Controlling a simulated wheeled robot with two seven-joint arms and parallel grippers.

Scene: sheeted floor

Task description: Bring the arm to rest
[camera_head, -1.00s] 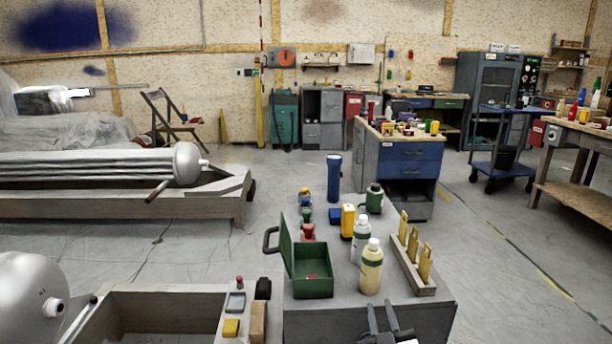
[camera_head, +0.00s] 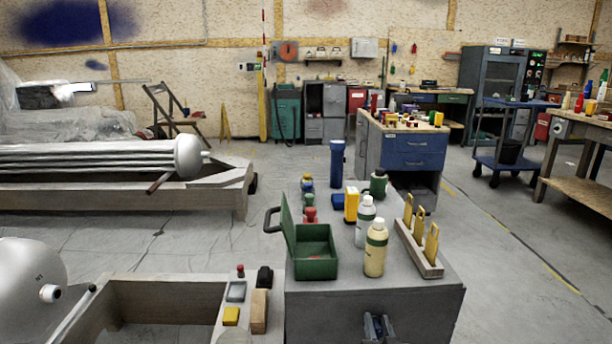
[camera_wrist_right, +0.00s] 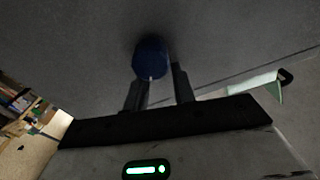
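My right gripper (camera_head: 377,326) shows low in the head view, in front of the grey cabinet. Its two dark fingers also show in the right wrist view (camera_wrist_right: 160,86), parted with a gap between them. A blue round thing (camera_wrist_right: 151,58) appears at or just beyond the fingertips, against a dark grey surface. I see a gap between it and the right-hand finger; I cannot tell whether it touches the other. My left gripper is not in the head view.
The grey cabinet (camera_head: 420,290) carries an open green box (camera_head: 316,268), a cream bottle (camera_head: 376,252), a white bottle (camera_head: 364,222), a blue cylinder (camera_head: 337,164) and a wooden rack (camera_head: 428,266) with yellow pieces. A wooden frame (camera_head: 150,278) stands left.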

